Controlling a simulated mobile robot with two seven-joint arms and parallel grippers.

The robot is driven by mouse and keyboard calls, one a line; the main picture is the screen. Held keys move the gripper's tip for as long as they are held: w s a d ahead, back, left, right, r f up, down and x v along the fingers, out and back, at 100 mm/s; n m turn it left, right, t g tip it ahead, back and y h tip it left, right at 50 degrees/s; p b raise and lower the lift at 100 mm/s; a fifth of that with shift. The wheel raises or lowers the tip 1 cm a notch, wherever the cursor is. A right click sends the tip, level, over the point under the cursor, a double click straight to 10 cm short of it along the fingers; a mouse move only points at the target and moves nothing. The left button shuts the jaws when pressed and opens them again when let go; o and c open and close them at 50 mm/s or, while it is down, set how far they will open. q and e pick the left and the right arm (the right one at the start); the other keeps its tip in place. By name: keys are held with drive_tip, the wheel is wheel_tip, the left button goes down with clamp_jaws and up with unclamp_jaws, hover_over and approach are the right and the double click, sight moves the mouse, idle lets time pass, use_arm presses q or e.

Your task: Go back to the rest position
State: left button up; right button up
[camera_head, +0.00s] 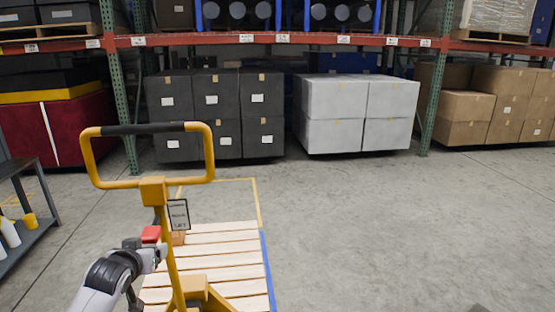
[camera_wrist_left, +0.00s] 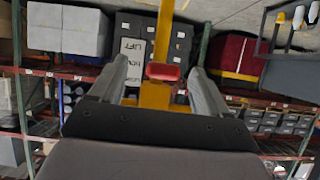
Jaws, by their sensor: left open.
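My left gripper (camera_head: 150,256) is at the lower left of the head view, close beside the yellow mast of a pallet jack (camera_head: 166,236). In the left wrist view my left gripper (camera_wrist_left: 154,76) is open, with its two grey fingers apart. The yellow mast and a red block (camera_wrist_left: 163,72) show between and beyond the fingers; nothing is visibly held. The red block also shows in the head view (camera_head: 151,234), by the end of my left arm. Whether a finger touches the jack I cannot tell. My right gripper is not in view.
The jack's yellow loop handle (camera_head: 199,181) rises above a wooden pallet (camera_head: 236,262). A dark cart (camera_head: 33,236) with bottles stands at the left. Racks with black boxes (camera_head: 219,93), white boxes (camera_head: 333,99) and brown cartons (camera_head: 505,106) line the back. The floor (camera_head: 390,235) at right is clear.

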use_arm(q)
drive_tip(key=s+d+f+m+g+h, duration=0.1)
drive_tip(key=s+d+f, duration=0.2)
drive_tip(key=s+f, duration=0.15)
drive_tip(key=s+d+f+m+g, duration=0.1)
drive_tip(key=s+d+f+g, duration=0.15)
drive_tip(key=s, duration=0.35)
drive_tip(key=s+d+f+m+g+h, duration=0.1)
drive_tip(key=s+d+g, duration=0.15)
drive_tip(key=s, duration=0.65)
drive_tip(key=s+d+f+m+g, duration=0.1)
drive_tip(key=s+d, duration=0.2)
drive_tip(key=s, duration=0.6)
drive_tip(key=s+d+f+g+h, duration=0.1)
drive_tip(key=s+d+f, duration=0.15)
drive_tip(key=s, duration=0.75)
drive_tip(key=w+d+f+t+h, duration=0.2)
drive_tip(key=w+d+f+t, duration=0.1)
drive_tip(key=w+f+t, duration=0.3)
drive_tip(key=shift+w+f+m, duration=0.35)
drive_tip(key=shift+f+m, duration=0.05)
drive_tip(key=shift+f, duration=0.5)
